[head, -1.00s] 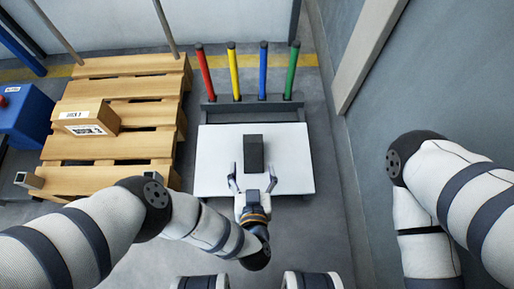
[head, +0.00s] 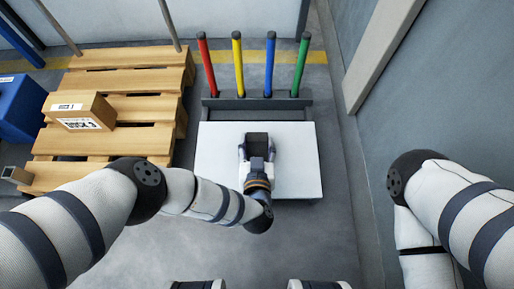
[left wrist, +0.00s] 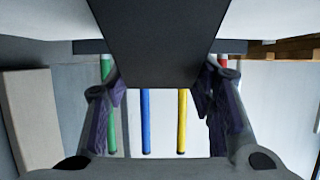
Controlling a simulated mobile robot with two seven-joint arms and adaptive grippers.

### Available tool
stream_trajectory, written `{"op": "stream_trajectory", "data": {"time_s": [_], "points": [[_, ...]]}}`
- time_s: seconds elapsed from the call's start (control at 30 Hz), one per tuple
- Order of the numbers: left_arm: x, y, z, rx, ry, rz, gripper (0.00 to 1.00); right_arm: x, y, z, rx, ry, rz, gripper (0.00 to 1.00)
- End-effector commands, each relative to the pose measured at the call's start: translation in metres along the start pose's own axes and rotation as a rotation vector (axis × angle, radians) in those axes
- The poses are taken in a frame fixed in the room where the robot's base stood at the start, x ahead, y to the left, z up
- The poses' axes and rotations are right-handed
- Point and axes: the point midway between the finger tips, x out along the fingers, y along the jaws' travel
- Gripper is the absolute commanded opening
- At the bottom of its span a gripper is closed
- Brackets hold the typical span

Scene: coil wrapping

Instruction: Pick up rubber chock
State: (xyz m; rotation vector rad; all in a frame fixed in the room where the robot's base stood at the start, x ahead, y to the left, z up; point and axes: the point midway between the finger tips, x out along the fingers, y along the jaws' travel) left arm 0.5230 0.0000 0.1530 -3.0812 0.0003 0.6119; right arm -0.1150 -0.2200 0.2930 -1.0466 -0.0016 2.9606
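The rubber chock (head: 257,140) is a dark grey block at the middle of a white board (head: 220,165). My left gripper (head: 257,151) reaches it from the near side, one finger along each side. In the left wrist view the chock (left wrist: 160,40) fills the upper middle, and the fingers of my left gripper (left wrist: 160,92) sit close against its two sides. The gripper looks shut on it; I cannot tell if the chock is clear of the board. My right gripper is out of view.
Red (head: 207,62), yellow (head: 238,62), blue (head: 269,64) and green (head: 300,65) posts stand behind the board. A wooden pallet (head: 100,142) with a cardboard box (head: 80,111) lies at left. A grey wall (head: 445,90) is at right. Bare floor lies in front.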

Motion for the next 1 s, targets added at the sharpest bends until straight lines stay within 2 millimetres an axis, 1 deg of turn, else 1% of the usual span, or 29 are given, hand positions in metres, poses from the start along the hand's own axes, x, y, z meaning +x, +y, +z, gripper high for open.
{"op": "stream_trajectory", "data": {"time_s": [0.07, 0.33, 0.47, 0.53, 0.57, 0.7, 0.77, 0.8, 0.9, 1.0], "points": [[0.0, 0.0, 0.0, 0.0, -0.001, 0.0, 0.15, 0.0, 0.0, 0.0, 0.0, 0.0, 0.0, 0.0], [-0.001, 0.0, -0.002, -0.001, 0.0, 0.0, 0.15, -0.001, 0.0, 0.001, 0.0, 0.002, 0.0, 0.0], [-0.007, 0.0, -0.019, -0.001, 0.004, 0.001, 0.15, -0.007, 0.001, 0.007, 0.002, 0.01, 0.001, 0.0], [-0.013, 0.001, -0.035, -0.001, 0.006, 0.002, 0.15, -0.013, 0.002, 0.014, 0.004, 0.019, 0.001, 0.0], [-0.018, -0.003, -0.042, 0.001, 0.006, 0.001, 0.15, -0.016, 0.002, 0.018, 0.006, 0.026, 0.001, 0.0], [-0.052, -0.029, -0.075, 0.003, 0.011, 0.0, 0.15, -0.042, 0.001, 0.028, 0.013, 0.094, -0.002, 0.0], [-0.068, -0.04, -0.089, 0.002, 0.011, 0.001, 0.15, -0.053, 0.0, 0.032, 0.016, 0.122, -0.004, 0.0], [-0.077, -0.051, -0.088, 0.004, 0.008, -0.001, 0.15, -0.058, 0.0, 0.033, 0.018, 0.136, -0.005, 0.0], [-0.099, -0.074, -0.089, 0.003, 0.005, -0.001, 0.15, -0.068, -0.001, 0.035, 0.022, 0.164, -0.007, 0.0], [-0.115, -0.092, -0.089, 0.001, 0.004, 0.0, 0.15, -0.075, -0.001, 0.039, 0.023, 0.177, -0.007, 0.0]]}}
